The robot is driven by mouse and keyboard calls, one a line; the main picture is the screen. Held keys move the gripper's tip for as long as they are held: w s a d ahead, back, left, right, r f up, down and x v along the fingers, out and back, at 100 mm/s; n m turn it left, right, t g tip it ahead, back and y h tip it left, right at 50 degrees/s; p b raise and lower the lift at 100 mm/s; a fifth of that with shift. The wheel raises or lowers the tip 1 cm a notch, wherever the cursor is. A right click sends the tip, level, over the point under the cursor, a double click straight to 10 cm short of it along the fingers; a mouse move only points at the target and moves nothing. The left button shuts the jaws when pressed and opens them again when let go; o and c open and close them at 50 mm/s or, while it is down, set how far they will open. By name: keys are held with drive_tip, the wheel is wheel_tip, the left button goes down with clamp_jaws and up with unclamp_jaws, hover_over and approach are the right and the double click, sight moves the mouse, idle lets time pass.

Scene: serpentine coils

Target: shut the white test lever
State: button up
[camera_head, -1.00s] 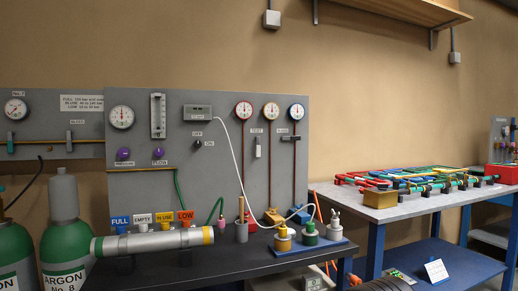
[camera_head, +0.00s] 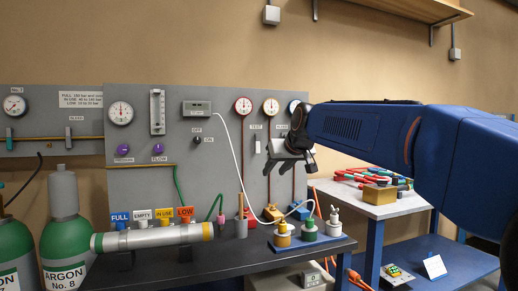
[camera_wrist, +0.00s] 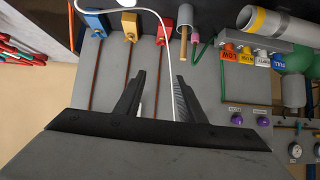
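The white test lever (camera_head: 257,145) hangs upright on the grey panel below the TEST label, under the red-rimmed gauge, in the head view. In the wrist view, a small white piece (camera_wrist: 140,110) shows beside the left finger; I cannot tell whether it is the lever. My gripper (camera_head: 291,168) is in front of the panel, to the right of the lever and apart from it in the picture. Its two fingers also show in the wrist view (camera_wrist: 160,76), spread with a gap between them and nothing held. My gripper hides the black lever under the blue-rimmed gauge.
A white hose (camera_head: 236,150) loops down the panel left of the lever. Capped pots stand on a blue tray (camera_head: 340,243) on the dark bench (camera_head: 200,266) below. A grey side table (camera_head: 400,205) with coloured pipes stands to the right.

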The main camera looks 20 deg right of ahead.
drive_tip(key=w+d+r+t, duration=0.1)
drive_tip(key=w+d+r, duration=0.1)
drive_tip(key=w+r, duration=0.45)
drive_tip(key=w+d+r+t, duration=0.2)
drive_tip(key=w+d+r, duration=0.1)
drive_tip(key=w+r, duration=0.3)
approach(258, 148)
drive_tip(key=x, duration=0.8)
drive_tip(key=shift+w, duration=0.35)
clamp_jaws()
